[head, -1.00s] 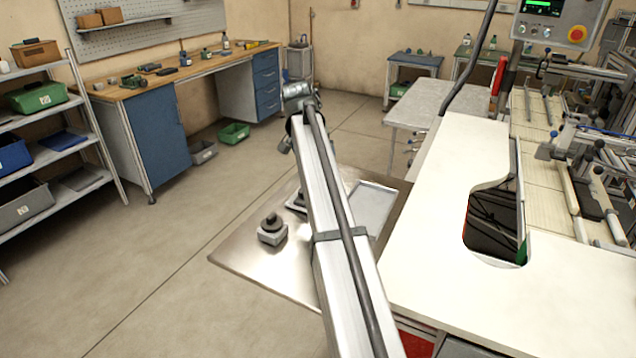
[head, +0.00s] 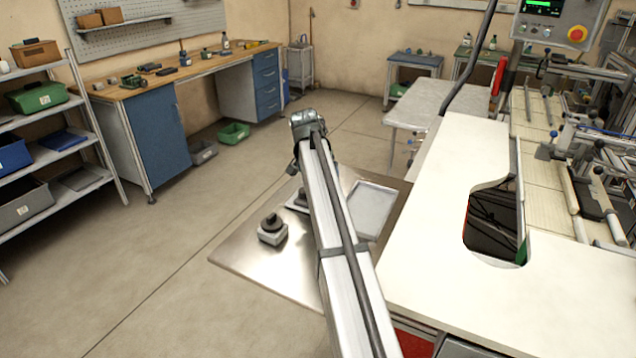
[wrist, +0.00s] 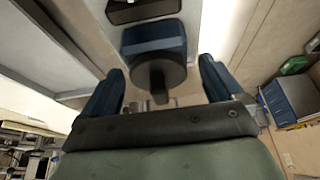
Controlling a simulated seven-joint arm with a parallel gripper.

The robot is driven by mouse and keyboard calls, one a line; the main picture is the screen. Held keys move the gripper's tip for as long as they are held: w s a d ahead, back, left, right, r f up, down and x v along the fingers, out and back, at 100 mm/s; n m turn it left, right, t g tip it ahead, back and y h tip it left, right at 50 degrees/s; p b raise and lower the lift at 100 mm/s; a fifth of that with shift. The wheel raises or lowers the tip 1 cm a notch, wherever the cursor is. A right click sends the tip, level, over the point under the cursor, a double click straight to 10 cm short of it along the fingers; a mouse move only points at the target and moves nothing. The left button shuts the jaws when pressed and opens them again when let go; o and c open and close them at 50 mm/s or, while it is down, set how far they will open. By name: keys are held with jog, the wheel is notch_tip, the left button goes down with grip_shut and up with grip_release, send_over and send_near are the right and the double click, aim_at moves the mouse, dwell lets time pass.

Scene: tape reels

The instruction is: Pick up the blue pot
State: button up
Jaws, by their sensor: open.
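In the wrist view, the two dark blue fingers of my gripper (wrist: 161,84) are apart, with nothing clamped between them. A pot with a blue body (wrist: 152,34) and a dark round top with a knob is just beyond the fingertips, roughly centred in the gap. Its knob points back towards the gripper. I cannot tell whether the fingers overlap its sides. In the head view, my arm hides the gripper and I cannot make out the blue pot.
A grey pot with a black knob (head: 272,231) stands on the shiny metal table (head: 250,265). Another object (head: 298,201) is partly hidden by my arm. A pale shallow tray (head: 373,208) lies to the right, beside the white worktop (head: 440,240). Another dark-topped object (wrist: 145,10) is at the wrist view's top edge.

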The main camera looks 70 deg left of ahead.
jog(key=c, duration=1.5)
jog(key=shift+r, duration=0.15)
